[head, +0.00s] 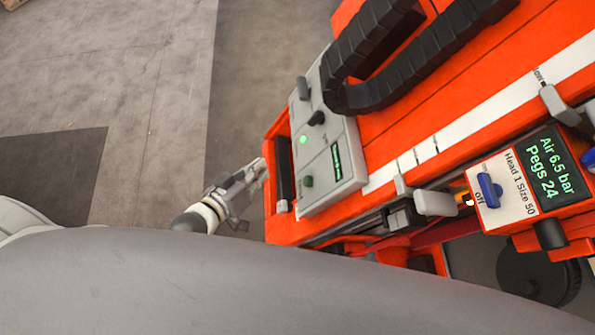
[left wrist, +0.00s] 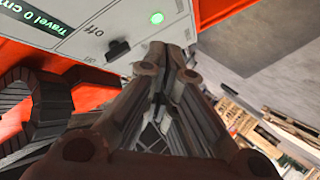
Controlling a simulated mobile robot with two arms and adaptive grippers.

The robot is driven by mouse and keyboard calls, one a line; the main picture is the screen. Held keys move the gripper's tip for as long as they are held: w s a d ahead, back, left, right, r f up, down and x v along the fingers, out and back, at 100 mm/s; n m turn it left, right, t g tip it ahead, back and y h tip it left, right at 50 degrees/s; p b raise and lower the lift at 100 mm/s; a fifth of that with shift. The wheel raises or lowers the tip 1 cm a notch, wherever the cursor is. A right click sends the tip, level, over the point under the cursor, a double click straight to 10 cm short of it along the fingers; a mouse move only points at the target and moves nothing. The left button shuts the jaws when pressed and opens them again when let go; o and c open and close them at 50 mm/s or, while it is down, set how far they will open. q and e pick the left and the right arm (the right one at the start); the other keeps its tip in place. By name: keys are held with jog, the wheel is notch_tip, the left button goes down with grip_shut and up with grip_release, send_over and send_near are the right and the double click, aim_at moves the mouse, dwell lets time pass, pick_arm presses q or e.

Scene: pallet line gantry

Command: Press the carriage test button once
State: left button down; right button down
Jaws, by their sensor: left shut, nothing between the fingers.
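The grey control panel (head: 330,185) sits on the orange machine. It carries a bright green lit round (head: 303,139), a dark green round button (head: 308,181), a black knob (head: 316,118) and a small display (head: 337,160). I cannot read which part is labelled as the carriage test button. My left gripper (head: 259,172) is shut and empty, left of the panel and apart from it. In the left wrist view the shut fingers (left wrist: 168,58) point towards the panel edge, with the green lit round (left wrist: 157,18) just above and the knob (left wrist: 118,48) to the left. My right gripper is out of view.
A black cable chain (head: 395,70) arches over the orange machine. A black roller bar (head: 284,170) lies between my left gripper and the panel. A second box with a blue switch (head: 488,190) and a screen (head: 550,165) is at right. Open floor (head: 100,80) lies left.

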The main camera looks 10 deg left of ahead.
aim_at(308, 181)
pick_arm(q)
jog(key=shift+d+r, duration=0.15)
jog(key=w+d+f+b, duration=0.2)
jog(key=d+f+b, duration=0.2)
jog(key=d, duration=0.3)
jog(key=shift+d, duration=0.2)
dwell(0.4)
dwell(1.0)
jog(key=shift+w, duration=0.1)
jog(key=shift+d+f, duration=0.2)
jog(key=shift+d, duration=0.15)
